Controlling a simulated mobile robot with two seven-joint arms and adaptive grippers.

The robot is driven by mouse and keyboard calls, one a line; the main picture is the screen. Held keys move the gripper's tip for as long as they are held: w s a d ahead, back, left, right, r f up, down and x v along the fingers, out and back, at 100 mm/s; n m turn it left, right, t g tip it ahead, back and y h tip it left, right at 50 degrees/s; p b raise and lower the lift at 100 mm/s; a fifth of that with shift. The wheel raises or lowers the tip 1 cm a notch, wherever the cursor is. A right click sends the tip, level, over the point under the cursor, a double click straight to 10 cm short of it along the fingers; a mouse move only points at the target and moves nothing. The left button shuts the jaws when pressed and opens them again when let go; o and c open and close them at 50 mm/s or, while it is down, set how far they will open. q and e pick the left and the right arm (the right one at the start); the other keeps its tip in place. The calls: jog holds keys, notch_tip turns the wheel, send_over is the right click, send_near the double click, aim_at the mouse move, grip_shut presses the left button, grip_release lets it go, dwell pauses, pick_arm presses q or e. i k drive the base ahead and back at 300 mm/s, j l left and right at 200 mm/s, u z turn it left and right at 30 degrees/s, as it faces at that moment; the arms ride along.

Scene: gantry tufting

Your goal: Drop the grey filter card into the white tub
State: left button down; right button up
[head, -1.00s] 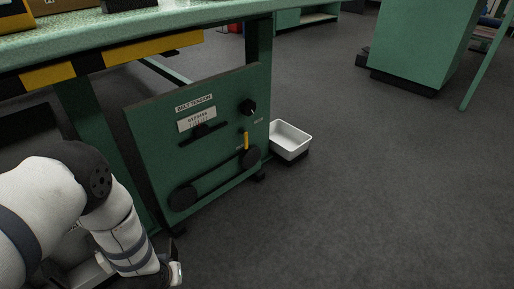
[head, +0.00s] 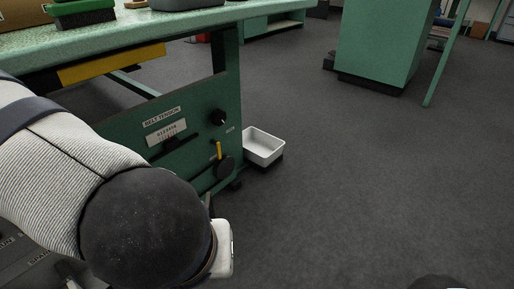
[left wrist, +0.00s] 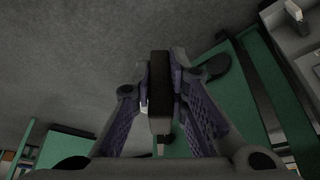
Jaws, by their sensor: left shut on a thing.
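The white tub (head: 264,147) is an open rectangular tub, upright and low, just right of the green belt-tension panel in the head view. I see no card in it, though its floor is only partly visible. In the left wrist view my left gripper (left wrist: 161,85) is shut on a dark grey, narrow piece (left wrist: 160,95), which I take to be the grey filter card. In the head view my left arm hides most of that gripper and the card; the wrist is in front of the tub, lower and to the left.
The green belt-tension panel (head: 165,130) with knobs and a yellow lever stands left of the tub, under a green worktop (head: 200,15). A brush (head: 82,14) lies on the worktop. A green cabinet (head: 385,40) stands at the back right. Grey floor (head: 350,190) is clear right of the tub.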

aim_at(258, 161)
jog(key=i+l+u, duration=0.1)
jog(key=i+l, duration=0.55)
jog(key=l, duration=0.15)
jog(key=i+l+u, duration=0.15)
jog(key=i+l, duration=0.4)
jog(key=l, duration=0.25)
jog(key=i+l+u, duration=0.15)
jog(key=i+l, duration=0.15)
jog(key=l, duration=0.15)
jog(key=i+l, duration=0.25)
jog(key=l, duration=0.2)
jog(key=i+l+u, duration=0.15)
jog(key=i+l, duration=0.15)
jog(key=l, duration=0.15)
jog(key=i+l, duration=0.2)
jog(key=l, duration=0.3)
jog(key=i+j, duration=0.4)
jog(key=i+j+u, duration=0.05)
